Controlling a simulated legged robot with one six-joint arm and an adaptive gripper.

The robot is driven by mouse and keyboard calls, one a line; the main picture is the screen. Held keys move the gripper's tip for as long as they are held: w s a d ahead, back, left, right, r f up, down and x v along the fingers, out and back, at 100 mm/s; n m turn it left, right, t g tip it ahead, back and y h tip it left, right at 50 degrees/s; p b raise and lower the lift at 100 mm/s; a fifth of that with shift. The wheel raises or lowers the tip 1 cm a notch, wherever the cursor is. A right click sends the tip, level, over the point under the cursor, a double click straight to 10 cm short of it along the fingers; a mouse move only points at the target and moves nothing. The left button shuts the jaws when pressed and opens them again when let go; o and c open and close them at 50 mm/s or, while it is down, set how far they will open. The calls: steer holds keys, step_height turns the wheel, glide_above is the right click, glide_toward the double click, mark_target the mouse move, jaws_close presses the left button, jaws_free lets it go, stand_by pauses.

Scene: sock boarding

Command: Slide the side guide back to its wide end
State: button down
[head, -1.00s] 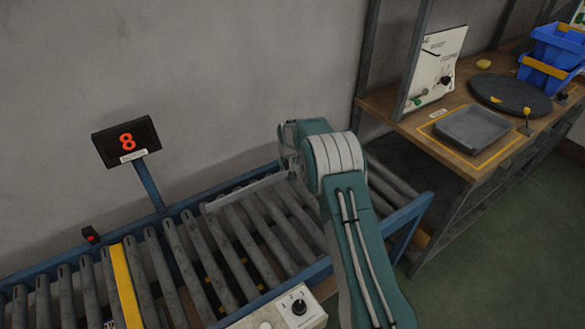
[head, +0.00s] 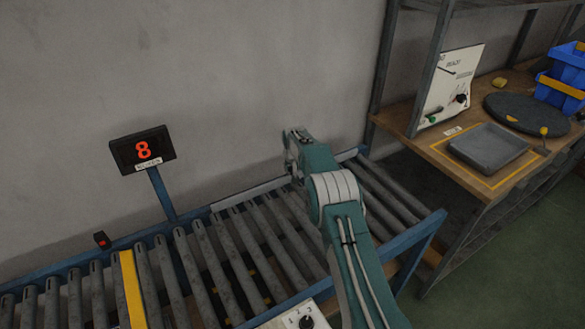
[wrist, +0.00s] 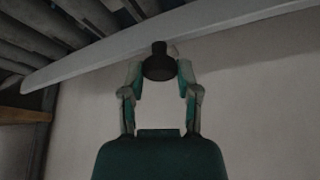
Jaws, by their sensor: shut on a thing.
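The side guide (head: 250,193) is a long pale grey bar above the rollers, close along the far blue rail by the wall. In the wrist view the guide (wrist: 95,58) runs slanting across the top of the picture. A dark round knob (wrist: 158,63) is at the guide's edge. My gripper (wrist: 160,72) has a finger on each side of this knob and is shut on it. In the head view my gripper (head: 298,145) is at the far rail, near the guide's right part; its fingertips are hard to make out there.
The roller conveyor (head: 205,255) has a yellow strip (head: 131,290) at left. A display (head: 143,150) showing 8 stands on a post behind it. A control box with a dial (head: 305,318) is at the front. A workbench (head: 440,150) with a grey tray (head: 488,147) stands at right.

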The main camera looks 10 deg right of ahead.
steer(key=shift+c, duration=1.7)
jaws_free()
steer(key=shift+a+f, duration=0.15)
steer(key=shift+w, duration=0.1)
steer(key=shift+r, duration=0.2)
steer(key=shift+r, duration=0.25)
steer(key=v, duration=1.1)
steer(key=shift+r, duration=0.1)
